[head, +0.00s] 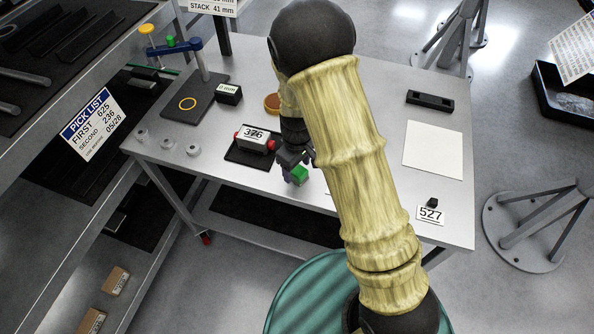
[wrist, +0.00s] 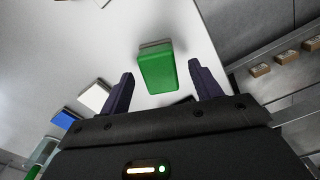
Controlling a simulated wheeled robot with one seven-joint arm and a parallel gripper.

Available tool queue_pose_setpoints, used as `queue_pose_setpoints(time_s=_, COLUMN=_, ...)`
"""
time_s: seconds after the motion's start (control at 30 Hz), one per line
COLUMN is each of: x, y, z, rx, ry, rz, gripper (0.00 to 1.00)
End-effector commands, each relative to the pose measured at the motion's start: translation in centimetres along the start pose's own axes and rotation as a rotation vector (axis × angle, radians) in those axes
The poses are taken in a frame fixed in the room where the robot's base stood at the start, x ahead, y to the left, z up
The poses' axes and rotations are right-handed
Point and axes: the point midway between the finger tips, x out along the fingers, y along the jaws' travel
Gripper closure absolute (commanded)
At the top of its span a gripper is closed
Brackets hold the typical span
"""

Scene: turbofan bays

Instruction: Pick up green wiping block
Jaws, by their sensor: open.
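The green wiping block (head: 300,174) is near the front edge of the grey table, just below my gripper (head: 291,166) in the head view. In the wrist view the green block (wrist: 158,70) lies between and a little beyond the two dark fingertips (wrist: 163,78). It has a light grey layer along its far edge. The fingers are spread apart with a gap on both sides of the block. I cannot tell how high the fingers are above the table.
Left of my gripper, a black tray holds a block labelled 376 (head: 255,140) with red ends. A white sheet (head: 433,150), a black holder (head: 430,100) and a 527 label (head: 431,214) are on the right. Several small metal parts (head: 166,145) stand left. A teal drum (head: 300,300) is in front.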

Motion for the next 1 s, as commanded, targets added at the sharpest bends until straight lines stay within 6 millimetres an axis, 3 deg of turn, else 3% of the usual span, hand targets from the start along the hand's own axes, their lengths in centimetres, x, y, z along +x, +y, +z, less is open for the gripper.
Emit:
queue_pose_setpoints(time_s=0.17, x=1.53, y=0.04, z=0.04, rx=0.001, ry=0.000, rz=-0.001, gripper=0.36)
queue_pose_setpoints(time_s=0.67, x=1.58, y=0.05, z=0.01, rx=0.002, ry=0.001, rz=0.000, gripper=0.36)
queue_pose_setpoints(time_s=0.73, x=1.58, y=0.05, z=0.01, rx=0.002, ry=0.001, rz=0.000, gripper=0.44)
queue_pose_setpoints(time_s=0.93, x=1.58, y=0.05, z=0.01, rx=0.002, ry=0.001, rz=0.000, gripper=0.83)
queue_pose_setpoints(time_s=1.0, x=1.57, y=0.05, z=0.01, rx=0.002, ry=0.001, rz=0.000, gripper=0.89)
